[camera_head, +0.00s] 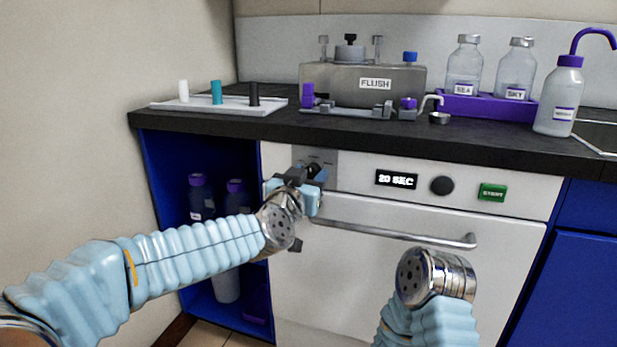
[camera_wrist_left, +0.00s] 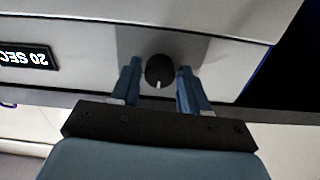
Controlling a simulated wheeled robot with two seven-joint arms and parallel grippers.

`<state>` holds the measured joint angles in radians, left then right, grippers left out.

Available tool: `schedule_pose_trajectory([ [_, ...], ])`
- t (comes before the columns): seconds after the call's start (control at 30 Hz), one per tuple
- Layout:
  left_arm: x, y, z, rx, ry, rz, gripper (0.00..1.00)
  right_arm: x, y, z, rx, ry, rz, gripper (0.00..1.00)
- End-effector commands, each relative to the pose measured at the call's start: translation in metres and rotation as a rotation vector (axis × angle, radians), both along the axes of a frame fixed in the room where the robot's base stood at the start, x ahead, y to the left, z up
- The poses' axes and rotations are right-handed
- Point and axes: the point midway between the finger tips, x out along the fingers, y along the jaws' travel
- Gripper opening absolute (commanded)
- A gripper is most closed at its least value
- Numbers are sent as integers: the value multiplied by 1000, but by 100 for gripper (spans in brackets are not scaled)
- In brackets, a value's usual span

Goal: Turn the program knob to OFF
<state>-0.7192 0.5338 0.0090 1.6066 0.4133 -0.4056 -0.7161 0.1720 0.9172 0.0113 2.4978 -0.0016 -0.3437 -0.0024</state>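The program knob (camera_wrist_left: 160,71) is a black round dial on a grey panel, with a white mark pointing down in the left wrist view. In the head view, the knob (camera_head: 314,168) is mostly hidden behind my left gripper (camera_head: 308,181) at the machine's upper left. In the wrist view, the blue fingers of my left gripper (camera_wrist_left: 159,76) stand on either side of the knob, with narrow gaps. Whether they overlap it in depth is unclear. My right wrist shows low in the head view; its gripper is not visible.
The white machine front has a display (camera_head: 397,180) reading "20 SEC", a second dark knob (camera_head: 442,185), a green button (camera_head: 492,192) and a door handle (camera_head: 400,235). The dark counter (camera_head: 230,126) above holds a FLUSH unit (camera_head: 350,83) and several bottles.

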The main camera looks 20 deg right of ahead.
Motion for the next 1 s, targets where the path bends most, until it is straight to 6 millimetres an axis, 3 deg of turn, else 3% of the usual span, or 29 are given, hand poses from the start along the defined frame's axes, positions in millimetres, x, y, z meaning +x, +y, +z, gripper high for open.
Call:
schedule_pose_trajectory([
  [0.03,0,0,0,0,0,0,37,0,0,0,0,0,0,43],
  [0.23,0,0,0,0,0,0,6,0,0,0,0,0,0,43],
  [0.63,0,0,-1,-64,43,0,5,0,0,-2,0,1,0,43],
  [1.0,0,0,-2,-309,210,0,5,0,1,-10,1,1,0,43],
])
